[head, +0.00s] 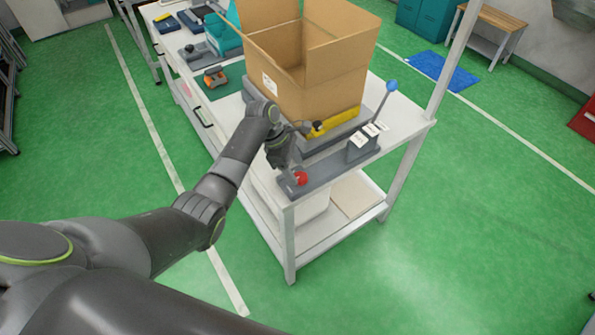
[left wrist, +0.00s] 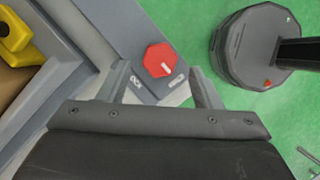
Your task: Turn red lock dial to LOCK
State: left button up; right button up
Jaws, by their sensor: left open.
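The red lock dial (head: 300,178) sits on the near end of a grey panel (head: 325,172) at the table corner. In the left wrist view the dial (left wrist: 157,58) is a red faceted knob with a white mark pointing to the lower right. White labels lie on the panel to its lower left and lower right, too small to read surely. My left gripper (head: 287,164) is over the panel end, close to the dial. In the left wrist view its two fingers (left wrist: 160,76) are apart, one on either side of the dial, with no clear contact. My right gripper is not in view.
On the same panel stands a grey box with a blue-knobbed lever (head: 391,86). A large open cardboard box (head: 315,85) and a yellow part (head: 335,122) are behind the gripper. A white post (head: 448,65) rises at the table's right.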

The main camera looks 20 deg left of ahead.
aim_at(301, 179)
pick_arm(q)
jog(key=shift+x, duration=1.45)
jog(key=c, duration=1)
